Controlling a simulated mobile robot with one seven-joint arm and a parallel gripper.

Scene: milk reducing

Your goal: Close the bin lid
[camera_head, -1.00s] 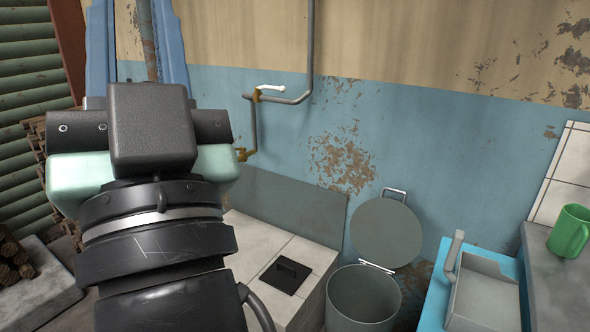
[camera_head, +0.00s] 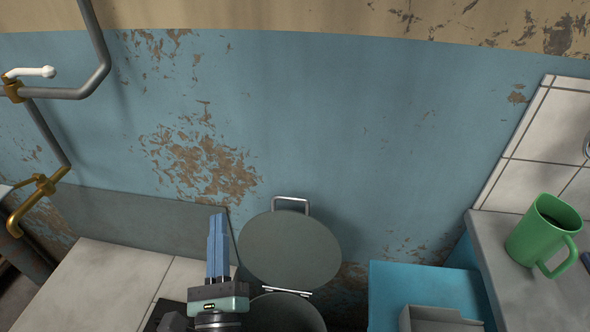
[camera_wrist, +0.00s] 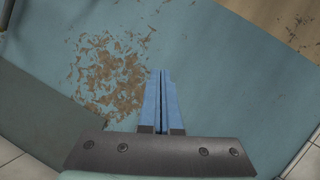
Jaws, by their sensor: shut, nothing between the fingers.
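The round grey bin lid (camera_head: 289,247) stands open, tilted up against the blue wall, with a metal handle (camera_head: 291,203) at its top edge. The bin (camera_head: 287,312) is below it, its open mouth partly visible and its lower part cut off by the frame. My gripper (camera_head: 217,222) is just left of the lid in the head view, pointing up, with its blue fingers together and empty. In the wrist view my gripper (camera_wrist: 162,75) is also shut, facing the peeling wall; the bin and lid do not clearly show there.
A tiled ledge (camera_head: 105,280) lies left of the bin. Brass valves and pipes (camera_head: 42,185) run along the wall at far left. At right are a blue cabinet (camera_head: 400,285), a grey counter (camera_head: 500,265) and a green mug (camera_head: 545,235). Open air lies above the lid.

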